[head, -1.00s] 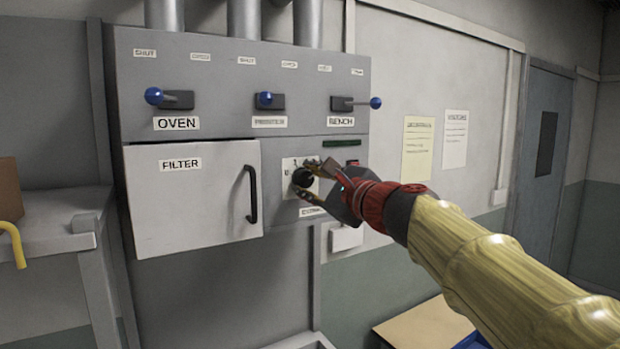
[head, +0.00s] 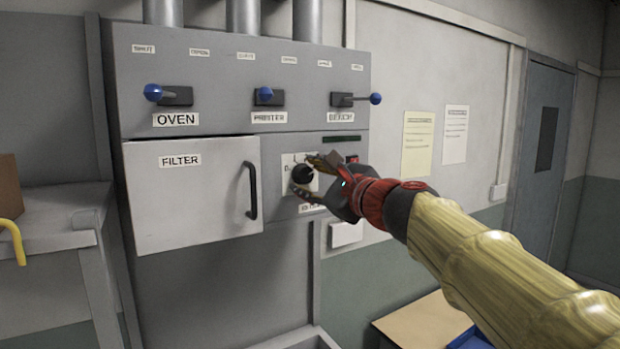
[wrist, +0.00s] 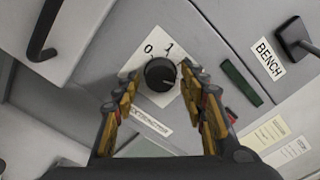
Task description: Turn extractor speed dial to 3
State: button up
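The extractor speed dial is a round black knob (head: 302,174) on a pale plate in the grey panel, right of the filter door. In the wrist view the knob (wrist: 160,75) sits between my fingertips, with marks 0 and 1 readable above it. The other marks are hidden or unreadable, and I cannot tell which mark the knob points to. My gripper (head: 312,177) is at the plate, one finger on each side of the knob. In the wrist view my gripper (wrist: 159,73) is open, with a small gap beside the knob on each side.
The FILTER door (head: 190,195) with its black handle (head: 251,193) is left of the dial. Blue-knobbed levers marked OVEN (head: 154,92), PRINTER (head: 264,97) and BENCH (head: 375,99) are above. A grey shelf (head: 50,228) stands at the left.

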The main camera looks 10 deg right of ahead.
jog(key=shift+o, duration=0.8)
jog(key=shift+s, duration=0.1)
jog(key=v, duration=1.2)
